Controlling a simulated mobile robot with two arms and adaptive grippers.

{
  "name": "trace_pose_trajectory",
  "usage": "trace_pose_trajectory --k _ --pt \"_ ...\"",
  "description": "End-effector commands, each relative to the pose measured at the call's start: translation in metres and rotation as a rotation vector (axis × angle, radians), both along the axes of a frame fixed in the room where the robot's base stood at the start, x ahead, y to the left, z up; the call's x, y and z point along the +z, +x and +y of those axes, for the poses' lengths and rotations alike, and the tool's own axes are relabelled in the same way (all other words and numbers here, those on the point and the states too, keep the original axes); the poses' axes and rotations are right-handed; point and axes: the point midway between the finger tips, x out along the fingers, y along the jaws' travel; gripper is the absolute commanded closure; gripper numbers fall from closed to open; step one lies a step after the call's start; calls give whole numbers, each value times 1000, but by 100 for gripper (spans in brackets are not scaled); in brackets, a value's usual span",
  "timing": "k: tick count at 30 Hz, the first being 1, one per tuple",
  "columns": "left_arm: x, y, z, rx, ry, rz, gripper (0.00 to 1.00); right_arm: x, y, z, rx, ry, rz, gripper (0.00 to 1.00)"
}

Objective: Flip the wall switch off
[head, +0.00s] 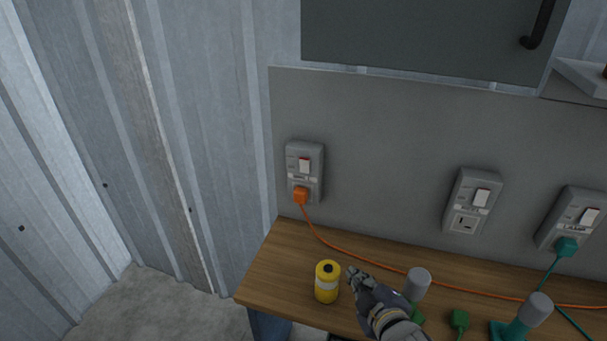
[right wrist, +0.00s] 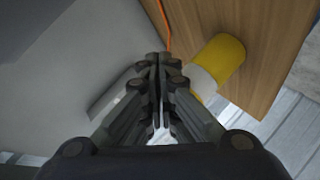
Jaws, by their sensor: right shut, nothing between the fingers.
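Three wall switch units are on the grey panel in the head view. The left switch unit (head: 304,170) has a white rocker with some red at its top edge and an orange plug (head: 300,195) in its socket. The middle switch unit (head: 472,201) has a white rocker and an empty socket. The right switch unit (head: 572,218) holds a green plug (head: 567,246). My right gripper (head: 355,275) is shut and empty, above the bench and below the panel, apart from every switch. Its closed fingers show in the right wrist view (right wrist: 158,75). My left gripper is out of view.
A yellow cylinder (head: 327,282) stands on the wooden bench (head: 270,262) left of my right gripper. An orange cord (head: 345,252) runs along the bench. A dark cabinet (head: 430,40) hangs above the panel.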

Motion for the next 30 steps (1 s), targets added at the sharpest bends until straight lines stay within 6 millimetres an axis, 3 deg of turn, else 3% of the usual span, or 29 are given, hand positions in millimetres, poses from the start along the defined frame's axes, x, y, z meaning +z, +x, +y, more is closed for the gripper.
trace_pose_trajectory --k 3,6,12,17,30 --pt "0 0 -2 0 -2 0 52 44 36 27 142 -157 -227 100" --pt "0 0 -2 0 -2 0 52 75 53 49 242 -287 -399 100" --pt "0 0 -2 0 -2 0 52 116 67 79 364 -466 -638 100" --pt "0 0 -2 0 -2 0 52 125 69 87 395 -515 -703 100" --pt "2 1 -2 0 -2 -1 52 127 75 91 394 -513 -704 100"
